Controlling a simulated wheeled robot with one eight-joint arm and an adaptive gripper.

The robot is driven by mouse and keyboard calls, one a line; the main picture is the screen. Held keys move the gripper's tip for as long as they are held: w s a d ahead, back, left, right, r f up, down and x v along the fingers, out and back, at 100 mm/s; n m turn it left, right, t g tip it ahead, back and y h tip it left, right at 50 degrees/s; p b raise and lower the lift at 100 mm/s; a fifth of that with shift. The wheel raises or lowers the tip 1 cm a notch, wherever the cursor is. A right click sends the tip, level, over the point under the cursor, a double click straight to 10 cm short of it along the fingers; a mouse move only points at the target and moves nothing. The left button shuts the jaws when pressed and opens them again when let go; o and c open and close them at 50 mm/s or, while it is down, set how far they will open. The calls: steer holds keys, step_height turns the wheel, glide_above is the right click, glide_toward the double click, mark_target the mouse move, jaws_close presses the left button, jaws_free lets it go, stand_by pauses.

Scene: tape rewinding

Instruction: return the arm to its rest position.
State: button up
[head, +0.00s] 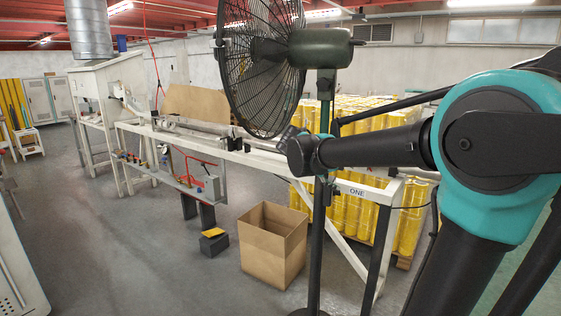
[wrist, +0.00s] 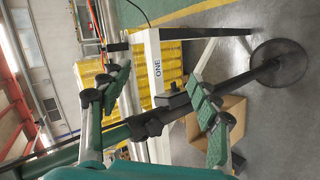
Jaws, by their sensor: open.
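My gripper (wrist: 160,82) shows in the wrist view with its two green-padded fingers spread wide apart. Nothing is held between them. Behind the gap stand a white frame marked "ONE" (wrist: 156,95) and a dark pole. In the head view my arm reaches in from the right edge, with a large teal joint, and its dark link points left toward the fan pole. I cannot make out the fingers in the head view.
A black fan (head: 262,62) on a dark pole (head: 318,215) stands close to my arm. Behind it is a long white workbench (head: 255,160). An open cardboard box (head: 270,255) sits on the floor. Yellow rolls (head: 412,215) are stacked behind.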

steer(key=s+f+m+g+y, duration=0.2)
steer(key=s+f+m+y, duration=0.3)
steer(key=s+f, duration=1.9)
step_height(320, 180, down, 4)
steer(key=y, duration=0.3)
steer(key=shift+s+a+m+y, duration=0.2)
steer(key=shift+a+m+y, duration=0.1)
steer(key=shift+m+y, duration=0.1)
